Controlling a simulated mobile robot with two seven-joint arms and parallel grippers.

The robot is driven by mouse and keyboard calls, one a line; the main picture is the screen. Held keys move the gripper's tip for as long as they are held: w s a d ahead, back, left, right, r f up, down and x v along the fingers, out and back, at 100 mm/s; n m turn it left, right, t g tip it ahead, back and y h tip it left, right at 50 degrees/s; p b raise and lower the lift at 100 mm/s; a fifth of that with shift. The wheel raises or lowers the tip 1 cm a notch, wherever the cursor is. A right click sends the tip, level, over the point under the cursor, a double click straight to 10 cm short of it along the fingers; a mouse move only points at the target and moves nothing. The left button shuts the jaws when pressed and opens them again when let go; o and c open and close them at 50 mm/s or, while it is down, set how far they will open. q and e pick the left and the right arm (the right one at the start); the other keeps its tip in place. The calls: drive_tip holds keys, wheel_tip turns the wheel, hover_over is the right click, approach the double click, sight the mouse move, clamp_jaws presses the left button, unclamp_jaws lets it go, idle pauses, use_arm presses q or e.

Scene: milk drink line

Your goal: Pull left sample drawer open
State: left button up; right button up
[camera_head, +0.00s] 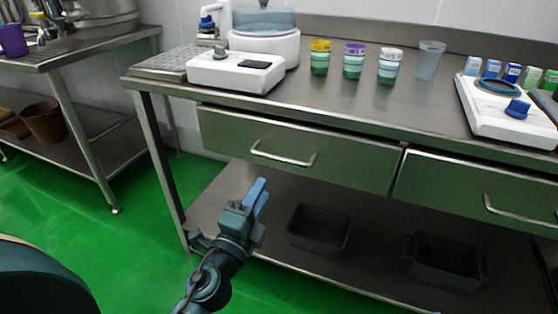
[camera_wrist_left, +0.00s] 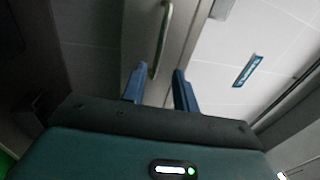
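The left sample drawer (camera_head: 350,165) is under the steel table and looks shut, its front about level with the drawer on its right. Its bar handle (camera_head: 283,157) is on the left part of the front. My left gripper (camera_head: 259,196) is below and a little left of the handle in the head view. In the left wrist view my left gripper (camera_wrist_left: 160,85) has its two blue fingers apart with nothing held between them. The handle (camera_wrist_left: 163,40) shows just beyond the fingertips, nearer the left finger; I cannot tell whether they touch. My right gripper is not visible.
A second drawer (camera_head: 480,192) with a handle is to the right. Dark bins (camera_head: 320,228) stand on the lower shelf. Capped sample cups (camera_head: 353,62), a white device (camera_head: 235,72) and a scale (camera_head: 505,110) stand on the table (camera_head: 400,105). The table leg (camera_head: 165,160) is left of my gripper.

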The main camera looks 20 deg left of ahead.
sight(278, 160)
use_arm(q)
drive_tip(key=w, duration=0.3)
drive_tip(key=w+r+p, duration=0.1)
drive_tip(key=w, duration=0.3)
drive_tip(key=w+r+p, duration=0.1)
drive_tip(key=w, duration=0.3)
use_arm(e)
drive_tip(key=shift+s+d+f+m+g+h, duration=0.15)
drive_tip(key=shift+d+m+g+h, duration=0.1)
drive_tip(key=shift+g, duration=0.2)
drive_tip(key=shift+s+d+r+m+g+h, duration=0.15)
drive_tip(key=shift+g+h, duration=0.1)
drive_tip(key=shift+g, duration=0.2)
use_arm(q)
drive_tip(key=shift+s, duration=0.1)
drive_tip(key=shift+c, duration=0.3)
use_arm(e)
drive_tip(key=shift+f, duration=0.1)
use_arm(q)
clamp_jaws()
